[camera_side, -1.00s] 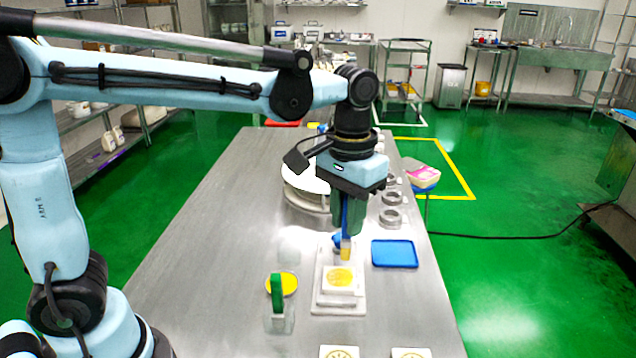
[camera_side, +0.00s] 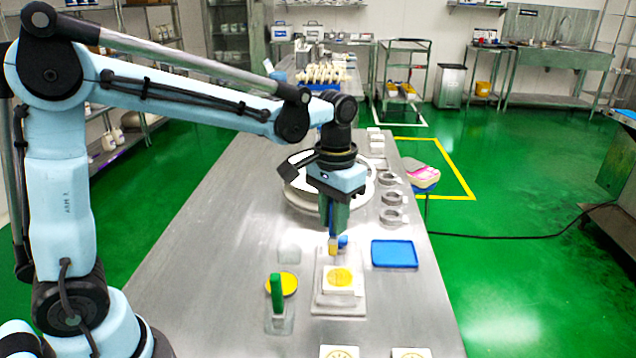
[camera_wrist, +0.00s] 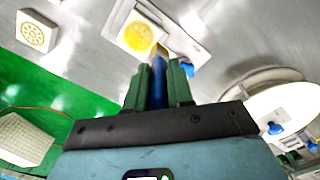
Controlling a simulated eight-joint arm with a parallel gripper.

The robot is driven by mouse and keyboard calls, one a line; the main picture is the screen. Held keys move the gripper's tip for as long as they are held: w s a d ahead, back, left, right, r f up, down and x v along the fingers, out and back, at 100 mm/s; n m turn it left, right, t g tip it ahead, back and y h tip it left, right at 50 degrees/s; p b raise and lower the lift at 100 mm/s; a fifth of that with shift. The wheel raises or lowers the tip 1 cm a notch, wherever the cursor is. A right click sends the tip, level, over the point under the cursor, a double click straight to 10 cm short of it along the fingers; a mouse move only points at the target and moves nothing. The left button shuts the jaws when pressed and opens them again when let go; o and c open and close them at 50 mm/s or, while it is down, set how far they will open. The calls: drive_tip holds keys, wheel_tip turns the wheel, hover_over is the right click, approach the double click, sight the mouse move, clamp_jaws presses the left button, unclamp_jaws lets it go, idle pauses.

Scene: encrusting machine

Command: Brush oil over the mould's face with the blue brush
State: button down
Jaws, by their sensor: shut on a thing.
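My gripper (camera_side: 335,226) is shut on the blue brush, which points down with its pale yellow bristles lowest. In the wrist view the blue brush (camera_wrist: 157,88) stands between my green fingers (camera_wrist: 158,82). The mould (camera_side: 343,291) is a white block on a white base, with a round yellow patterned face upward. It also shows in the wrist view (camera_wrist: 138,36). The bristles are just behind the mould's far edge in the side view; I cannot tell their exact height. A shallow dish of yellow liquid (camera_side: 289,284), probably oil, lies left of the mould.
A green-handled tool (camera_side: 277,292) stands in a clear holder in front of the dish. A blue tray (camera_side: 394,254) lies right of the mould. Metal rings (camera_side: 391,217) line the right edge. A round white turntable (camera_side: 300,190) stands behind. The table's left side is clear.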

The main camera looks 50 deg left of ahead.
drive_tip(key=shift+f, duration=0.85)
drive_tip(key=shift+s+d+f, duration=0.15)
drive_tip(key=shift+d+f, duration=0.05)
drive_tip(key=shift+f, duration=0.6)
drive_tip(key=shift+s+d, duration=2.15)
drive_tip(key=shift+s, duration=0.05)
drive_tip(key=shift+w+a, duration=2.35)
drive_tip(key=shift+r, duration=4.1)
